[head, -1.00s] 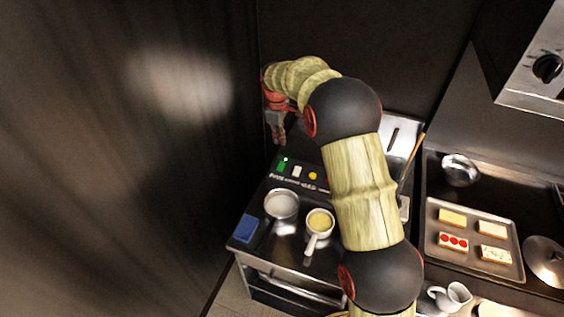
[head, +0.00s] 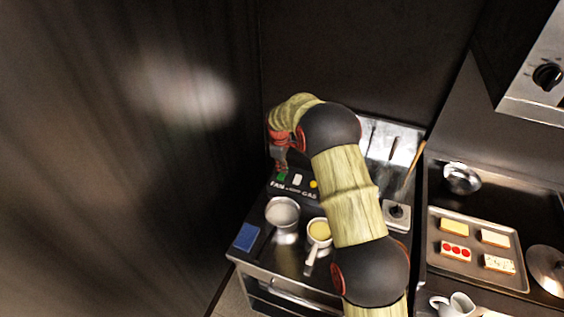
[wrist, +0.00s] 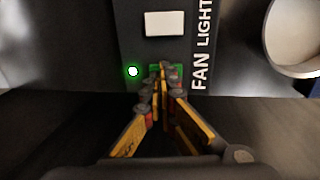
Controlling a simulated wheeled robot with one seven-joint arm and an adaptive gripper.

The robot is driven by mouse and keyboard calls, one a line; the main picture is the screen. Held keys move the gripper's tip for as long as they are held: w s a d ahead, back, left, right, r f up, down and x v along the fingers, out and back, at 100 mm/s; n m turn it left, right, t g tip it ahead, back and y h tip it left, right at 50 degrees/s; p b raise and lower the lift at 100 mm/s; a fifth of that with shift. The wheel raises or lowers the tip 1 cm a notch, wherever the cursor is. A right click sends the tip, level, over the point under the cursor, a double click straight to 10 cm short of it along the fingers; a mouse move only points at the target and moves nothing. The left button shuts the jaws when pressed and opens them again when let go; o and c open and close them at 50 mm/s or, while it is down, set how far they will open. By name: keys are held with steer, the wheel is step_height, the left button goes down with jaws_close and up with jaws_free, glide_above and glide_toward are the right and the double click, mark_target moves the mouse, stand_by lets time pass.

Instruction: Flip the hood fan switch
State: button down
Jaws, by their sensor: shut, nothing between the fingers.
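The fan switch (wrist: 178,72) is a green rocker by the printed word FAN on a dark panel. In the wrist view my gripper (wrist: 162,70) is shut and empty, its fingertips over the green switch and covering much of it. I cannot tell whether they touch it. A lit green indicator (wrist: 133,71) glows just left of the switch. In the head view my gripper (head: 281,173) points down at the switch panel (head: 294,190), at its green end. The switch there is partly hidden by the fingers.
A white light switch (wrist: 166,23) sits beside the fan switch. A yellow button (head: 313,184) is farther along. A pot (head: 283,212), a handled cup (head: 319,231) and a blue sponge (head: 246,237) stand in front of the panel. A dark wall rises close on the left.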

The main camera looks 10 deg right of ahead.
steer(key=shift+f, duration=0.45)
steer(key=shift+w, duration=0.1)
steer(key=shift+w+d+f+g+p, duration=0.2)
steer(key=shift+f+g+p, duration=0.15)
steer(key=shift+g+p, duration=0.2)
steer(key=shift+s, duration=0.1)
steer(key=shift+s+a, duration=0.55)
steer(key=shift+s, duration=0.15)
steer(key=shift+r, duration=0.1)
